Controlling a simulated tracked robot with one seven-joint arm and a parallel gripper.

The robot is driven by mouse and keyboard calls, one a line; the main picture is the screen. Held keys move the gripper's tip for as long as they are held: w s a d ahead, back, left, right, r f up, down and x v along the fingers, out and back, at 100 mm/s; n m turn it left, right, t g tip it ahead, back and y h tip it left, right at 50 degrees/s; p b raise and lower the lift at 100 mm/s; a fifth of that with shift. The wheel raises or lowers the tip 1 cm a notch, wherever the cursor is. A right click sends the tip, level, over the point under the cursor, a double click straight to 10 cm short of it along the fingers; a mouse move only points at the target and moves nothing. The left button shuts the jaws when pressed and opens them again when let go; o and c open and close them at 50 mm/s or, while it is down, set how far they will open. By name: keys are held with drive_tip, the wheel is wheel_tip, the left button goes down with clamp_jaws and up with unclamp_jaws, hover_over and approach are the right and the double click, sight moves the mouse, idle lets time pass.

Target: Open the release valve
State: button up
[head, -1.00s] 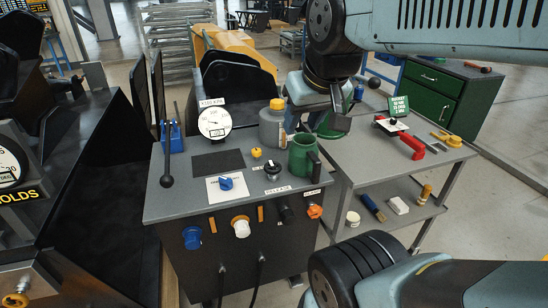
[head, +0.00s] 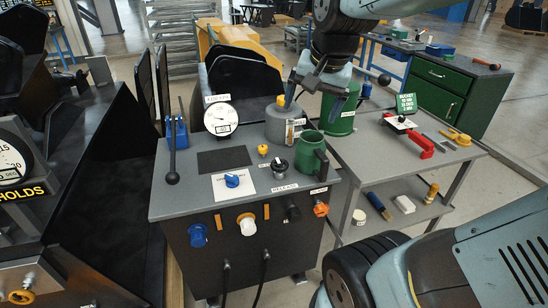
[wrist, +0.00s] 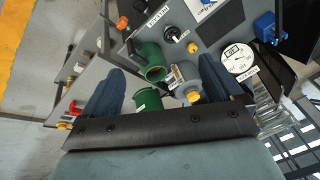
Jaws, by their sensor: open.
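The release valve (head: 278,167) is a small black round knob with a light top, on the grey console top (head: 170,200) behind a RELEASE label. It also shows in the wrist view (wrist: 172,34). Its exact setting is too small to read. My gripper (head: 312,97) is open and empty, above the back right of the console, over the grey bottle. It is behind and above the knob and apart from it. In the wrist view, the knob lies beyond the blue fingertips (wrist: 162,68).
A green mug (head: 309,154) stands just right of the knob. A grey bottle (head: 284,122) stands behind it, with a green canister (head: 342,115) farther right. A gauge (head: 221,118), blue knob (head: 232,181) and black lever (head: 172,150) occupy the console's left side.

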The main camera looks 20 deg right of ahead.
drive_tip(key=w+f+m+g, duration=0.2)
drive_tip(key=w+f+m, duration=0.5)
drive_tip(key=w+m, duration=0.4)
drive_tip(key=m+g, duration=0.2)
drive_tip(key=m, duration=0.5)
approach(279, 163)
drive_tip(key=shift+m, duration=0.3)
wheel_tip(279, 163, down, 9)
drive_tip(key=shift+w+a+r, duration=0.1)
drive_tip(key=shift+w+a, duration=0.05)
